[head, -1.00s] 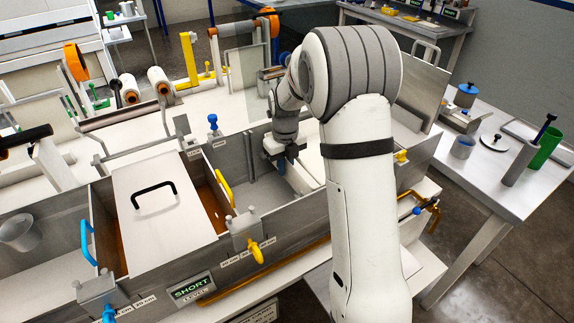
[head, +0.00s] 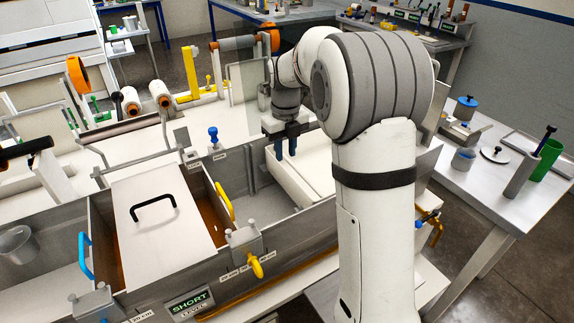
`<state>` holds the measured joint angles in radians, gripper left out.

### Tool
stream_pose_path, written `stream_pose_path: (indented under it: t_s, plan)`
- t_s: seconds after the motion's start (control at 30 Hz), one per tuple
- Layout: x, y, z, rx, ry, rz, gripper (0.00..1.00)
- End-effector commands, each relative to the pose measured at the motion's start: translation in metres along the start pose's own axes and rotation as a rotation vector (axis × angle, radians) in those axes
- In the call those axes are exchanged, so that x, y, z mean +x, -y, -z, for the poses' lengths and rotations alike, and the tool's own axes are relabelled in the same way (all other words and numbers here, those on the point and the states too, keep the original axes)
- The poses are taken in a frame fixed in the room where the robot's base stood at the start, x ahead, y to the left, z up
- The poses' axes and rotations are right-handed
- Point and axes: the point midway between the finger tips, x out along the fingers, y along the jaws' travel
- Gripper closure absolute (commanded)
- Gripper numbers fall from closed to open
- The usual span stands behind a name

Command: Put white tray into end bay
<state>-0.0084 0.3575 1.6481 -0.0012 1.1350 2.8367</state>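The white tray (head: 306,178) sits in the bath's right-hand bay, to the right of a bare grey compartment floor (head: 264,204). Its right side is hidden behind my arm. My gripper (head: 286,150) points down over the tray's far left corner. The metal bath (head: 290,236) has a partition with a yellow handle (head: 225,200) left of the grey compartment.
A white lid with a black handle (head: 153,208) covers much of the left compartment. A blue-knobbed post (head: 213,135) stands behind the bath. A side table (head: 492,196) at right holds a green cup (head: 546,160) and several vessels.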

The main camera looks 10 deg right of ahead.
Motion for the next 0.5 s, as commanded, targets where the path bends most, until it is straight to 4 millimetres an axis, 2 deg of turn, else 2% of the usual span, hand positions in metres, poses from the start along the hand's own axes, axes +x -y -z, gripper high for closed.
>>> stream_pose_path:
  t_s: [0.17, 0.27, 0.37, 0.5]
  plan:
    - [-0.016, 0.0, 0.001, -0.007, 0.0, 0.0, 0.75]
    - [-0.024, -0.002, 0.008, -0.076, 0.007, 0.003, 0.75]
    - [-0.032, -0.007, 0.024, -0.24, 0.022, 0.01, 0.75]
    - [-0.044, -0.018, 0.059, -0.589, 0.049, 0.034, 0.75]
